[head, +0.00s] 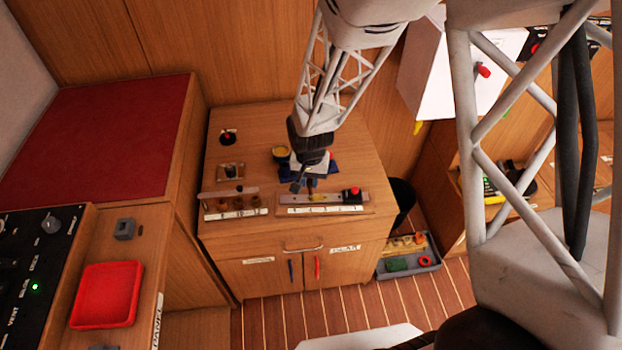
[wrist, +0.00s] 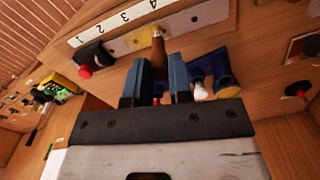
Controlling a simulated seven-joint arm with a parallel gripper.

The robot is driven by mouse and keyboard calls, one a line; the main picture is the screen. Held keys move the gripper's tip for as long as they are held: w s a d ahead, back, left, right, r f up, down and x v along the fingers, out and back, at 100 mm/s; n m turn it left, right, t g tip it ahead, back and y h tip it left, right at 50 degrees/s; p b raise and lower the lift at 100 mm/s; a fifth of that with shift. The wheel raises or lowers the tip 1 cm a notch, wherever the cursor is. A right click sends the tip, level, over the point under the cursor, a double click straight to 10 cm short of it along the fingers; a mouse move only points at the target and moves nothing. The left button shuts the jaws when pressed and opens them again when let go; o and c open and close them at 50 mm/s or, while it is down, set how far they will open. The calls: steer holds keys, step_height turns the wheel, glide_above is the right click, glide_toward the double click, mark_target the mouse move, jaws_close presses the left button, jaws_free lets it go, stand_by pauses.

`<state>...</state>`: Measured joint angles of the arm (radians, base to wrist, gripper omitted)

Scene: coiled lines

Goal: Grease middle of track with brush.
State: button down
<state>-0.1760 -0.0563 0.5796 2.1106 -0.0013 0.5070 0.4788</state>
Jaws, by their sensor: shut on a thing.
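My gripper (head: 304,184) is over the cabinet top, shut on the wooden handle of a brush; the wrist view shows the brown handle (wrist: 158,55) between my two fingers (wrist: 158,72). The brush points down at the track (head: 333,197), a pale metal strip that also shows in the wrist view (wrist: 182,27). A yellow grease patch (wrist: 147,38) lies on the track by the brush's far end; it shows in the head view too (head: 317,198). Whether the bristles touch is hard to tell. A black slider with a red knob (head: 352,194) sits at the track's right end.
A rack with several brown pegs (head: 238,203) is to the left. A grey tray (head: 435,262) is on the floor.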

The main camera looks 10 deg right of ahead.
steer(key=shift+a, duration=0.25)
steer(key=shift+a, duration=0.45)
steer(key=shift+d, duration=0.25)
stand_by(0.4)
steer(key=shift+d, duration=0.4)
steer(key=shift+d, duration=0.2)
stand_by(0.3)
steer(key=shift+d, duration=0.55)
steer(key=shift+s+d, duration=0.1)
steer(key=shift+d, duration=0.05)
steer(key=shift+d+f, duration=0.1)
steer(key=shift+d, duration=0.45)
